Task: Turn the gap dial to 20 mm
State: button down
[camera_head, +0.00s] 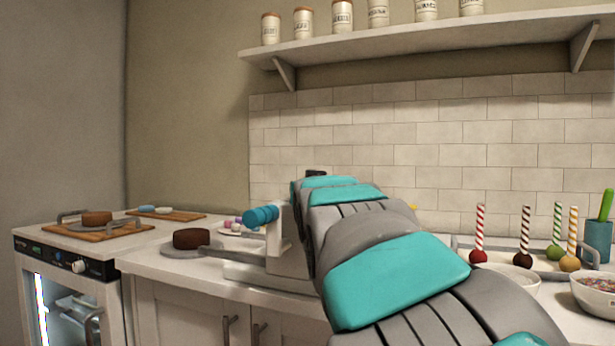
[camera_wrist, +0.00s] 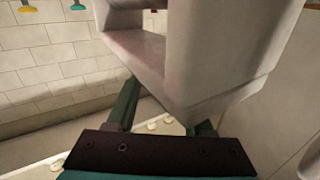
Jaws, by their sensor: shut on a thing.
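A pale machine (camera_head: 281,232) with a teal cylindrical knob (camera_head: 262,215) on its left side stands on the counter in the head view. My arm hides its right part, and no dial scale or gap reading can be made out. In the wrist view a large pale block (camera_wrist: 222,60) with a recess fills the middle and upper right. My gripper (camera_wrist: 162,112) has its two dark teal fingers on either side of the block's lower part. It is shut on a pale part there; the contact is partly hidden, and I cannot tell whether this is the gap dial.
A dark cake (camera_head: 193,238) sits left of the machine. Cake pops (camera_head: 480,256) and bowls (camera_head: 597,294) are on the right of the counter. Jars (camera_head: 342,16) line the shelf (camera_head: 430,38) above. Several small pale things (camera_wrist: 153,126) lie beneath my gripper.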

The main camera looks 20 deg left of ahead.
jog(key=shift+m+h+p, duration=0.5)
jog(key=shift+p, duration=0.15)
jog(key=shift+c, duration=1.5)
grip_release()
jog(key=shift+a, duration=0.1)
